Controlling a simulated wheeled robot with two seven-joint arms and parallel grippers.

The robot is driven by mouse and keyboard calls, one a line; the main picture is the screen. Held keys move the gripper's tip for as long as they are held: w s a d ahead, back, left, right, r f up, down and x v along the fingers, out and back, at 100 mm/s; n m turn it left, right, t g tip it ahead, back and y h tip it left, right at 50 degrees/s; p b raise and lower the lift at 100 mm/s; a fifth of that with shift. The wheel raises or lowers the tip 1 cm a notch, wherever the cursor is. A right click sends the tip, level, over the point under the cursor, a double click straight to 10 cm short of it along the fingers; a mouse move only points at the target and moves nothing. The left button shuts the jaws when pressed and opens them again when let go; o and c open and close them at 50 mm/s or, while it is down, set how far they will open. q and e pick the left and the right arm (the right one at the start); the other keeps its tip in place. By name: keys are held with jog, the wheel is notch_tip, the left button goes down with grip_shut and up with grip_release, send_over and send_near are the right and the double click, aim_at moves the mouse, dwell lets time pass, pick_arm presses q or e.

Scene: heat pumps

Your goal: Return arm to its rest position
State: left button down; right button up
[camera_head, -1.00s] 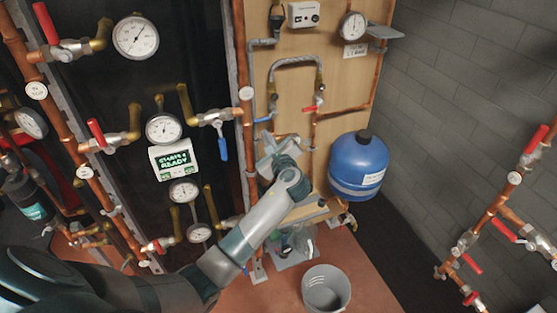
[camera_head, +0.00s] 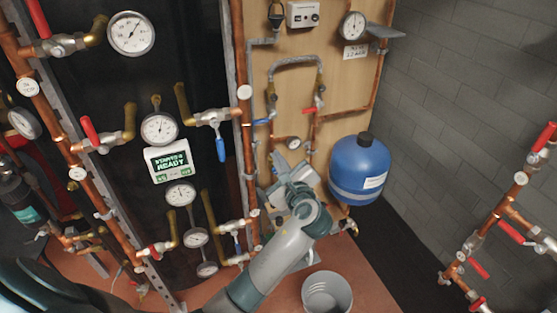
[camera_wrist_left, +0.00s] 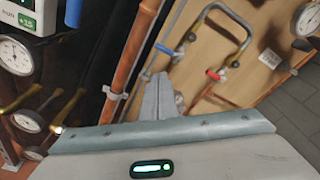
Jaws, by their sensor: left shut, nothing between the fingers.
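My left arm reaches in from the bottom left of the head view. Its gripper (camera_head: 280,164) is in front of the lower part of the wooden panel, left of the blue tank. In the left wrist view the gripper's fingers (camera_wrist_left: 158,98) are together with nothing between them. They point toward the panel and its pipes, and I see no contact with them. The wrist hides part of the lower pipework in the head view. My right gripper is not in view.
A blue tank (camera_head: 359,168) stands right of my wrist. A grey bucket (camera_head: 327,293) is on the floor below. A copper pipe (camera_head: 241,90) and blue-handled valve (camera_head: 220,148) are left of the gripper. The wooden panel (camera_head: 345,90) carries more pipes. Open floor lies right of the bucket.

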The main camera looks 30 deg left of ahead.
pick_arm(q)
jog(key=s+d+f+n+g+h+b, duration=0.1)
jog(key=s+d+f+h, duration=0.15)
jog(key=f, duration=1.45)
jog(key=s+d+f+g+h+b, duration=0.15)
jog(key=f+h, duration=0.25)
jog(key=f, duration=1.4)
jog(key=s+d+f+n+g+h, duration=0.25)
jog(key=s+f+n+g, duration=0.2)
jog(key=s+f, duration=1.45)
jog(key=s+f+n+g+h, duration=0.1)
jog(key=s+f+n, duration=0.3)
jog(key=s, duration=0.8)
jog(key=s+f+n+g+h+b, duration=0.1)
jog(key=s+f+n, duration=0.3)
jog(key=s+f, duration=0.4)
jog(key=s+a+f+n+g, duration=0.1)
jog(key=s+f+n, duration=0.3)
jog(key=s, duration=1.1)
notch_tip(320, 180, down, 2)
jog(key=shift+s+f+g+h+b, duration=0.25)
jog(key=shift+s+g+h+b, duration=0.1)
jog(key=shift+s+g+h, duration=0.05)
